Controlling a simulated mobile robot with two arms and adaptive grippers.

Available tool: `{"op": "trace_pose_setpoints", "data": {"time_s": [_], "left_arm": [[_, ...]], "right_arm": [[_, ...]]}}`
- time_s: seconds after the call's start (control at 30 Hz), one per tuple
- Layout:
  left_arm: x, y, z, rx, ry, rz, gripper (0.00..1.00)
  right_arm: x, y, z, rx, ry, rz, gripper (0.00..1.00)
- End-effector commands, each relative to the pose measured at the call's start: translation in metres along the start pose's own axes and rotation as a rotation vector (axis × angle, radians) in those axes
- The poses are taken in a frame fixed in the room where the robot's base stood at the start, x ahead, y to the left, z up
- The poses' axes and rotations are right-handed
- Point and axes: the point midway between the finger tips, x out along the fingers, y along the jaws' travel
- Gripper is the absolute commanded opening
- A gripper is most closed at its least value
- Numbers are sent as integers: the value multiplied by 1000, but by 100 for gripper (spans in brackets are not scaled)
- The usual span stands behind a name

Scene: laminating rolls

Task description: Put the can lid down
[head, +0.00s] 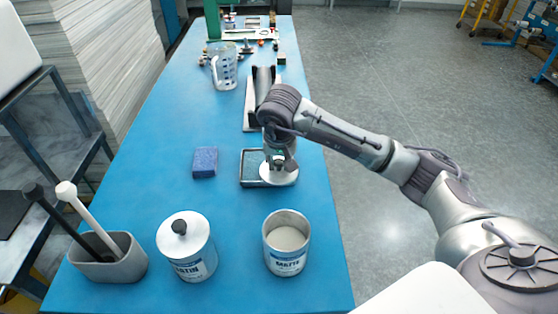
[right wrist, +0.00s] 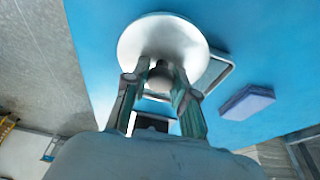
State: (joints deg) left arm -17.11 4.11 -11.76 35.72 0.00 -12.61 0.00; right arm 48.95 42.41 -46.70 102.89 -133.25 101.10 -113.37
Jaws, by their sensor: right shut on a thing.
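A round, pale metal lid (head: 279,177) with a dark knob is in my right gripper (head: 278,160). The right wrist view shows the lid's white disc (right wrist: 150,35) and the two fingers of my right gripper (right wrist: 158,82) shut on its knob (right wrist: 160,72). In the head view the lid overlaps the front right part of a shallow dark tray (head: 243,179); I cannot tell whether it touches tray or table. An open can (head: 287,264) with pale contents stands at the front right of the table. My left gripper is not in view.
A lidded can (head: 197,263) and a grey holder (head: 112,269) with two handled tools stand along the front of the blue table (head: 226,120). A blue-purple block (head: 205,162) lies left of the tray. A glass jug (head: 223,70) and small items stand farther back.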

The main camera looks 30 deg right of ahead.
Motion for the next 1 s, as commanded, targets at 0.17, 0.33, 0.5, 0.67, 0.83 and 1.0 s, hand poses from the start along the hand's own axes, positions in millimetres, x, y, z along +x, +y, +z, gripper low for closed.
{"op": "trace_pose_setpoints", "data": {"time_s": [0.17, 0.33, 0.5, 0.67, 0.83, 1.0], "left_arm": [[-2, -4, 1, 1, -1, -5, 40], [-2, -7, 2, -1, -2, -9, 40], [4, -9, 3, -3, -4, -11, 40], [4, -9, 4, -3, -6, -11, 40], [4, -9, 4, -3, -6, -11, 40], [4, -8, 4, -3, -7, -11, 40]], "right_arm": [[8, 0, 2, -1, 2, -2, 3], [8, 0, 2, 0, 2, -2, 3], [14, 0, 4, 0, 2, -1, 3], [13, 0, 4, 0, 1, -1, 41], [13, 0, 4, 0, 1, -1, 51], [13, 0, 4, 0, 1, -1, 51]]}}
